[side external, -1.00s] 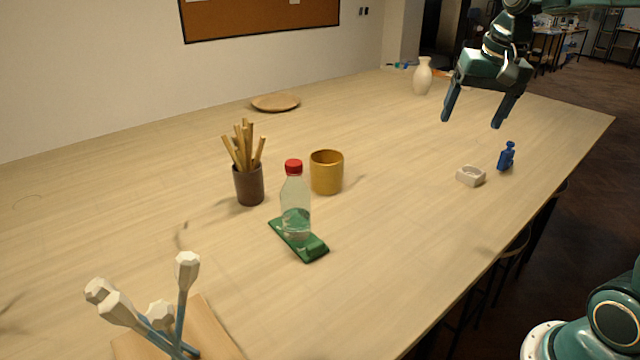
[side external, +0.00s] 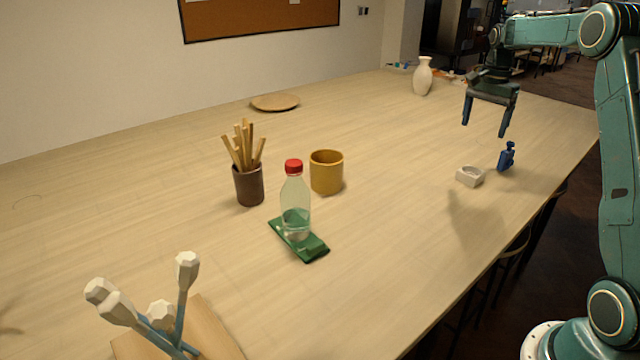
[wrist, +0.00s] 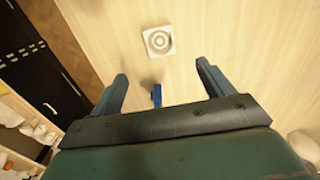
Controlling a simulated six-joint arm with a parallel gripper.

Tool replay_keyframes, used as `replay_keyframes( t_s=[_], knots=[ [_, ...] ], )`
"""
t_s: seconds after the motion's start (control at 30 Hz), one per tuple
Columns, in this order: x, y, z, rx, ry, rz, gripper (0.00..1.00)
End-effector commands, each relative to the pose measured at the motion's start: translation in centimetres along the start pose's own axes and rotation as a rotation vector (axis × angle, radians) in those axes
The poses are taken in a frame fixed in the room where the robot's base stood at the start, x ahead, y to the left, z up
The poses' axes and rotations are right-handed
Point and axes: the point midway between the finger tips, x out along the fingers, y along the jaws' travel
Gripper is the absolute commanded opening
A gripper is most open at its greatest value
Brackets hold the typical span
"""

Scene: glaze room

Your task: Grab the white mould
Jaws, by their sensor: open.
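The white mould (side external: 470,176) is a small, squarish block with a hollow top, lying on the table toward the right edge. In the wrist view the mould (wrist: 159,41) shows from above, with concentric rings on its face, ahead of the fingertips. My gripper (side external: 485,130) is open and empty, above the table and a little behind the mould in the side view. In the wrist view its fingers (wrist: 161,72) are spread wide, with the mould beyond them and roughly centred between them.
A small blue bottle-shaped object (side external: 507,157) stands close to the right of the mould; it shows between my fingers in the wrist view (wrist: 156,95). A white vase (side external: 422,77) stands farther back. A yellow cup (side external: 326,172) and a clear bottle (side external: 295,205) stand to the left.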

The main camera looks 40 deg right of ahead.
Motion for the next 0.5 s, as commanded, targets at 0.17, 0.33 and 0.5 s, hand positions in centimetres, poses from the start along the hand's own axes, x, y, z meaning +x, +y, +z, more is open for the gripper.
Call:
replay_keyframes(
  t_s=[0.17,0.33,0.5],
  knots=[
    [0.5,0.1,-0.7,0.024,-0.005,0.005,0.80],
    [0.7,0.1,-0.7,0.023,-0.005,0.005,0.80],
    [1.9,0.1,-0.6,0.022,-0.006,0.007,0.80]
  ],
)
